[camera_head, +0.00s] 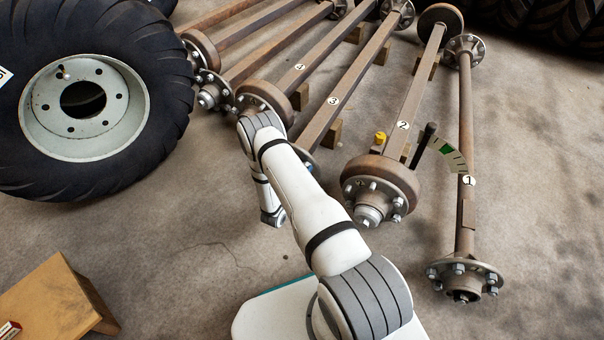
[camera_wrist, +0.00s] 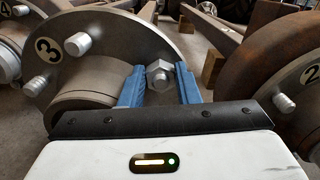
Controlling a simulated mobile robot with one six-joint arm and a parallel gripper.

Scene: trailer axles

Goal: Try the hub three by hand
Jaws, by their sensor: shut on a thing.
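In the wrist view, hub three (camera_wrist: 110,45) is a grey metal flange with a white label "3" (camera_wrist: 48,50), several studs and a round central boss (camera_wrist: 85,105). My gripper (camera_wrist: 160,84) has its two blue fingers on either side of a hex wheel nut (camera_wrist: 159,74) at the flange's right side, shut on it. In the head view, the axle labelled 3 (camera_head: 348,85) runs from the upper right down towards my arm. Most of its near hub is hidden behind my arm, and my gripper is hidden there too.
The axle labelled 2 has a rusty drum and hub (camera_head: 380,185) close to the right; its drum (camera_wrist: 265,60) fills the wrist view's right. A dark lever with a green-marked scale (camera_head: 445,150) stands by it. A large tyred wheel (camera_head: 85,100) lies left. A wooden stool (camera_head: 55,300) stands lower left.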

